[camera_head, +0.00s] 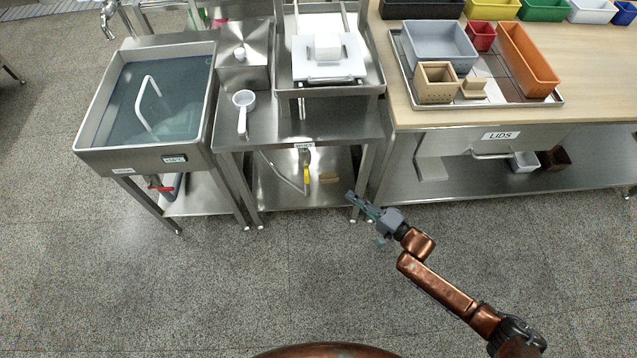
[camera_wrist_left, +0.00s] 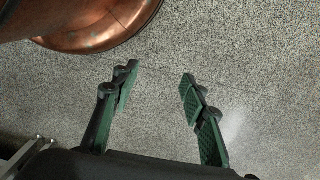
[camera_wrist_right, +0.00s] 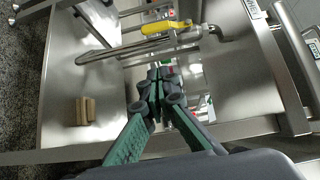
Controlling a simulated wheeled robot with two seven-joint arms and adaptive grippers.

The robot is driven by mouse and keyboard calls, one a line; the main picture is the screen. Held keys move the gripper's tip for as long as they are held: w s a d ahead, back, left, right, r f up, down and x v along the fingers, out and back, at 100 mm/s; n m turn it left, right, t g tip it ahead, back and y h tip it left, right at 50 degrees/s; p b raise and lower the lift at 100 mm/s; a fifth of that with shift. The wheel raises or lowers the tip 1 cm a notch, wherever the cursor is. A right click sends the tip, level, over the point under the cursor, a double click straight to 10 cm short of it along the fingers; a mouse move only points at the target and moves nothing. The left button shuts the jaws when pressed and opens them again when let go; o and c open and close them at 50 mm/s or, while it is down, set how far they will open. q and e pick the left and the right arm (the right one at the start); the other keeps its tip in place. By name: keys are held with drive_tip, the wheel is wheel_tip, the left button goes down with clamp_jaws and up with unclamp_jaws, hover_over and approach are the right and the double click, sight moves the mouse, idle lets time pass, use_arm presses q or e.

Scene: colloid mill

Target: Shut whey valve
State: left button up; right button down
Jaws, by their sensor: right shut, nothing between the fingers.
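A valve with a yellow lever handle (camera_head: 306,174) sits on a steel pipe below the middle steel table, under a small label (camera_head: 304,145) too small to read surely. In the right wrist view the yellow handle (camera_wrist_right: 165,27) lies roughly along the pipe (camera_wrist_right: 130,49). My right gripper (camera_head: 352,197) is shut and empty, in front of the middle table's right leg; its fingertips (camera_wrist_right: 160,76) are apart from the handle, which lies beyond them. My left gripper (camera_wrist_left: 158,85) is open and empty above the floor; it is outside the head view.
A red-handled valve (camera_head: 160,187) hangs under the water-filled basin (camera_head: 88,134) at left. A small wooden block (camera_wrist_right: 85,110) lies on the lower shelf (camera_wrist_right: 62,125). Steel table legs (camera_head: 364,190) flank the space. The floor in front is clear.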

sight(307, 179)
use_arm(q)
drive_tip(key=shift+f, duration=0.1)
use_arm(e)
drive_tip(key=shift+a, duration=0.1)
use_arm(q)
drive_tip(key=w+d+f+t+h+b, duration=0.2)
drive_tip(key=w+d+f+t+b, duration=0.2)
drive_tip(key=w+d+f, duration=0.3)
drive_tip(key=shift+w+f+t+b, duration=0.3)
drive_tip(key=shift+w+f+b, duration=0.75)
drive_tip(key=shift+f, duration=0.45)
use_arm(e)
drive_tip(key=s+a+x, duration=0.2)
drive_tip(key=x, duration=1)
drive_tip(key=shift+w+a, duration=0.2)
drive_tip(key=shift+w, duration=0.05)
use_arm(q)
drive_tip(key=shift+w, duration=0.15)
use_arm(e)
drive_tip(key=shift+s+d, duration=0.1)
